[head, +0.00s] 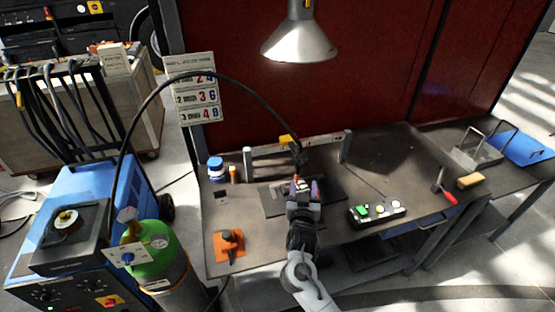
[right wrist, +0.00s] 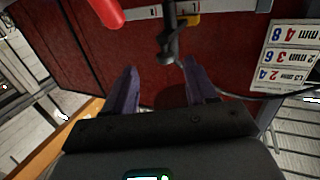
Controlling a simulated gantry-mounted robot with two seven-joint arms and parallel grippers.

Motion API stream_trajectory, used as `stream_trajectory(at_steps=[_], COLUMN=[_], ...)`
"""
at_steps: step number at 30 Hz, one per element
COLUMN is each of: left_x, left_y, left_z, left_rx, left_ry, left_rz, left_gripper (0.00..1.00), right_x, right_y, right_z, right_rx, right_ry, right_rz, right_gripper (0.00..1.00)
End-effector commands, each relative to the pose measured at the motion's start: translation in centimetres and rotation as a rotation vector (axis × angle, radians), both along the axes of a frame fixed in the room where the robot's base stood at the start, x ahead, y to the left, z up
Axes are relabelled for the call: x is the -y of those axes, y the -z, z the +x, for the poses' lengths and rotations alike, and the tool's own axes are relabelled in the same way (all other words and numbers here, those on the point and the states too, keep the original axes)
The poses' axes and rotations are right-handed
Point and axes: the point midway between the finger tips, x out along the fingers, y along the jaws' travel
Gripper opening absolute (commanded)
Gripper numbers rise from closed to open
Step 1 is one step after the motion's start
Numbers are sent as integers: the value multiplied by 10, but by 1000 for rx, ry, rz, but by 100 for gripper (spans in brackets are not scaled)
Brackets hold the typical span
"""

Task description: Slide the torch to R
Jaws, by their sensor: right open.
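The torch (head: 297,152) is dark and hangs from a yellow carriage (head: 287,140) near the middle of a pale rail (head: 265,152). A black hose arches to it from the left. My right gripper (head: 303,187) is open, with purple fingers, just in front of and below the torch. In the right wrist view the torch (right wrist: 169,42) shows beyond and between the open fingers (right wrist: 160,88), apart from them, and the rail (right wrist: 220,7) with tick marks runs behind it. I cannot make out an R mark. My left gripper is not in view.
The workbench (head: 385,160) carries a blue-lidded jar (head: 216,168), an orange block (head: 229,245), a button box (head: 377,213) and a red-handled hammer (head: 444,188). A lamp (head: 299,38) hangs above. A green gas cylinder (head: 150,252) stands at left.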

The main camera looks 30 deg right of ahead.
Motion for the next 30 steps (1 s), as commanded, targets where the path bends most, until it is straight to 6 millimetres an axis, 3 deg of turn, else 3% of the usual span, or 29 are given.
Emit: stream_trajectory(at_steps=[3, 6, 21, 30], left_x=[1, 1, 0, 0], left_y=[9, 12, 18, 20], left_z=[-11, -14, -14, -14], left_rx=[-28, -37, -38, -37], left_ry=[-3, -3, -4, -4], left_rz=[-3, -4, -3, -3], left_gripper=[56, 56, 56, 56], right_x=[-1, 2, 46, 62], right_y=[-21, -29, -30, -30], right_z=[11, 18, 76, 97], right_rx=[39, 54, 54, 55], right_ry=[-1, -2, -1, -3], right_rz=[4, 3, 3, 2], right_gripper=[56, 56, 56, 56])
